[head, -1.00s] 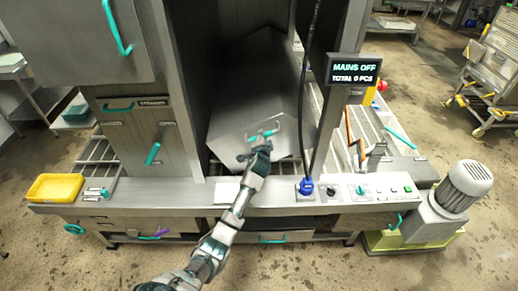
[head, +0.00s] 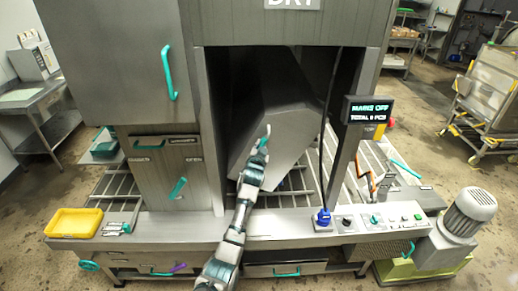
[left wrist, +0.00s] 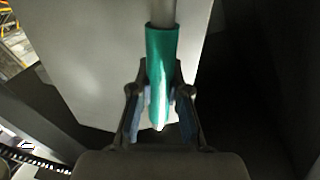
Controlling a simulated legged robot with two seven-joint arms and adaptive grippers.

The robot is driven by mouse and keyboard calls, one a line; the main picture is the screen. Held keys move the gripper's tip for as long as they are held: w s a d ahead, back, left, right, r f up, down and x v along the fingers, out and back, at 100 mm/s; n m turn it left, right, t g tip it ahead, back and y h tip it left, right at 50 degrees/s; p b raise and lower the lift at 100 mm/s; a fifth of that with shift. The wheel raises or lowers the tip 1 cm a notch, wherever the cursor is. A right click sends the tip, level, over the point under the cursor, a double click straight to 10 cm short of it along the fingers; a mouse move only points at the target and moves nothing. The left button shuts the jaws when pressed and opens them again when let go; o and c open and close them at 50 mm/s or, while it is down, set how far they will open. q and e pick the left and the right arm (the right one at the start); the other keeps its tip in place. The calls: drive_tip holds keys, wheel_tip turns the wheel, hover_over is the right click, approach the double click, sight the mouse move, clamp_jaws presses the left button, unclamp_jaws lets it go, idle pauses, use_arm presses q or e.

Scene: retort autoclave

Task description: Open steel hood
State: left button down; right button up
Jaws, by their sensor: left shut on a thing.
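The steel hood (head: 285,120) is a grey metal cover inside the machine's middle opening, and it sits tilted with its front lifted. Its teal handle (head: 264,139) is at its front face. My left gripper (head: 260,153) reaches up from below and is shut on that handle. In the left wrist view the teal grip (left wrist: 162,80) lies between the two fingers of the gripper (left wrist: 160,115), with the hood's grey panel (left wrist: 95,60) behind. My right gripper is not in view.
A display (head: 369,110) reading MAINS OFF hangs right of the opening, near a black cable (head: 327,130). A control panel (head: 375,222) with a blue plug (head: 323,217) runs along the front ledge. A yellow tray (head: 74,222) sits at left, a motor (head: 468,212) at right.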

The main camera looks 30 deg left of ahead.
use_arm(q)
drive_tip(key=shift+d, duration=0.1)
idle(0.3)
drive_tip(key=c, duration=1.1)
unclamp_jaws()
drive_tip(key=shift+s, duration=0.1)
drive_tip(key=shift+c, duration=0.2)
drive_tip(key=shift+s+d+r, duration=0.1)
drive_tip(key=shift+r, duration=0.05)
drive_tip(key=shift+a, duration=0.25)
drive_tip(key=shift+d+f, duration=0.1)
drive_tip(key=shift+f, duration=0.1)
